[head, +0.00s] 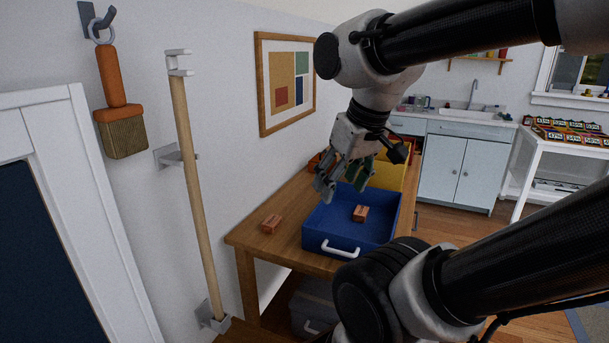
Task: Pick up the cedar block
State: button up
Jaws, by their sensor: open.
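Two small reddish-brown wooden blocks show in the head view. One block (272,223) lies on the bare wooden table (262,239), left of the blue bin. The other block (360,213) lies inside the blue bin (324,242). Both have a dark mark on them, too small to read, so I cannot tell which is the cedar block. My gripper (338,186) is open and points down over the back left part of the blue bin. It is apart from both blocks, and I see nothing held in it.
A yellow bin (392,173) stands behind the blue one, with an orange-red thing (314,162) partly hidden behind my gripper. The wall with a framed picture (286,82) borders the table's left side. A wooden pole (197,190) stands nearer, by the wall.

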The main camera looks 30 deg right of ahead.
aim_at(360, 214)
jog(key=l, duration=1.55)
jog(key=k, duration=0.05)
